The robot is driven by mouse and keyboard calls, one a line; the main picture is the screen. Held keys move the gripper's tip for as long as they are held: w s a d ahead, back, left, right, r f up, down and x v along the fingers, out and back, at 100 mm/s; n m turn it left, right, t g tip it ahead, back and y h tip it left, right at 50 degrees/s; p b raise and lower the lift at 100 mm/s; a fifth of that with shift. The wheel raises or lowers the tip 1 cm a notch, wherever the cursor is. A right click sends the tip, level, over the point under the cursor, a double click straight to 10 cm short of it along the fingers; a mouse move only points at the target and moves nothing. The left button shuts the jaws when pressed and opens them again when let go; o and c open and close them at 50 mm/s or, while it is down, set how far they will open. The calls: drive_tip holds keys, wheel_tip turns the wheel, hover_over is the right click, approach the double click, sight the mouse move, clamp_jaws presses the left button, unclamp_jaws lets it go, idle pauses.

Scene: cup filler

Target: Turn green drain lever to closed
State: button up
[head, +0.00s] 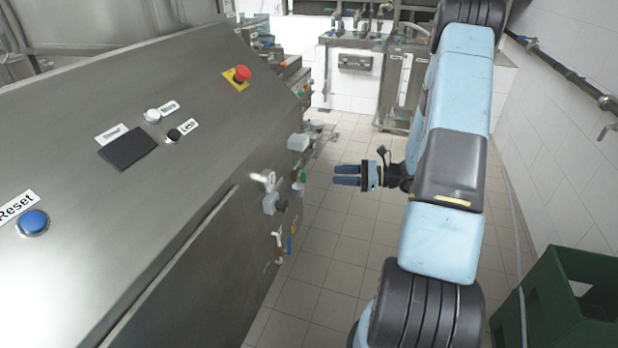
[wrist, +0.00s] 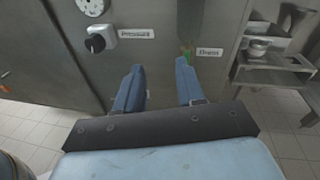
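The green drain lever (wrist: 186,52) shows in the wrist view as a small green part on the steel panel, beside a white label and partly hidden behind my right finger. Whether it is turned open or closed cannot be told. In the head view a small green part (head: 302,177) on the machine's side may be this lever. My gripper (wrist: 160,67) is open and empty, its two blue fingers apart and pointing at the panel. In the head view my gripper (head: 346,175) is to the right of the machine's side, apart from it.
A black knob (wrist: 97,43) on a light plate is left of my fingers, with a label beside it. The steel machine (head: 130,220) fills the left of the head view. A green crate (head: 545,300) stands at lower right. Tiled floor (head: 335,225) lies open between.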

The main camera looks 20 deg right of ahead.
sight(303, 177)
drive_tip(key=w+d+f+m+t, duration=0.1)
drive_tip(key=d+f+m+t, duration=0.2)
drive_tip(key=f, duration=0.2)
drive_tip(key=x, duration=1.3)
drive_tip(key=shift+w+f+h, duration=0.3)
drive_tip(key=shift+w+f, duration=0.05)
clamp_jaws()
